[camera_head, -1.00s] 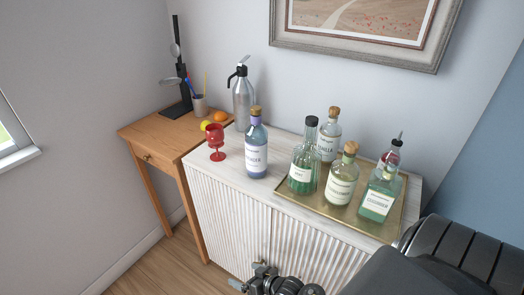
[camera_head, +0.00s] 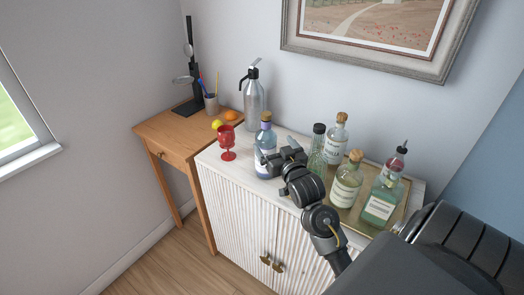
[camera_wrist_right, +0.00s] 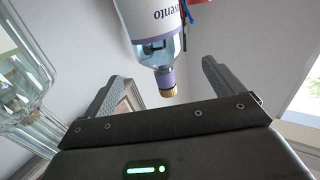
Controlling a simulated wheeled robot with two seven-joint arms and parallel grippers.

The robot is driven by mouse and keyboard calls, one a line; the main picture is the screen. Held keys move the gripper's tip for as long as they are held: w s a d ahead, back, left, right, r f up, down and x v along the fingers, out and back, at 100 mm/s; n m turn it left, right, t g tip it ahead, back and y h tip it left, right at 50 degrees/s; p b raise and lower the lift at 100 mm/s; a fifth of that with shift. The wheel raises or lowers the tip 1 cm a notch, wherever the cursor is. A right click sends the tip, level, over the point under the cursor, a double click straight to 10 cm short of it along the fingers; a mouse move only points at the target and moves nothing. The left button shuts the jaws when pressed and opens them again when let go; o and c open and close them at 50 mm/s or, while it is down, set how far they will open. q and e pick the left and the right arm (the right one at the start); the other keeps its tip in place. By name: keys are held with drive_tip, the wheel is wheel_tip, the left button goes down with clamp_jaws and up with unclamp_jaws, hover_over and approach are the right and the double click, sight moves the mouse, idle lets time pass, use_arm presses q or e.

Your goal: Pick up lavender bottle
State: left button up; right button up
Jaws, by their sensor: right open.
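The lavender bottle (camera_head: 264,139) has a bluish-purple glass body, a white label and a cork top. It stands upright on the white cabinet top, left of the tray. In the right wrist view the bottle (camera_wrist_right: 155,28) appears upside down, its purple neck and cork showing between and beyond the open fingers. My right gripper (camera_head: 275,156) is open at the bottle's right front side and partly covers its lower body. Whether a finger touches the glass I cannot tell. My left gripper is not in view.
A red goblet (camera_head: 228,143) stands just left of the bottle, and a silver siphon (camera_head: 254,104) behind it. A gold tray (camera_head: 361,226) with several bottles is to the right; a green ribbed bottle (camera_head: 317,153) stands near my right wrist. A wooden side table (camera_head: 170,134) adjoins the cabinet (camera_head: 238,208).

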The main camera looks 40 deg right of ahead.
sight(266, 151)
wheel_tip(266, 151, down, 8)
drive_tip(key=r, duration=0.1)
drive_tip(key=p+x, duration=0.1)
drive_tip(key=x, duration=0.3)
drive_tip(key=f+p+x, duration=0.1)
drive_tip(key=x, duration=0.1)
drive_tip(key=shift+w+d+p, duration=0.15)
drive_tip(key=shift+w+p, duration=0.15)
drive_tip(key=shift+w, duration=0.05)
drive_tip(key=shift+w+d, duration=0.15)
drive_tip(key=shift+w, duration=0.3)
drive_tip(key=shift+s, duration=0.1)
drive_tip(key=shift+c, duration=0.8)
drive_tip(key=c, duration=1.5)
drive_tip(key=shift+r, duration=0.1)
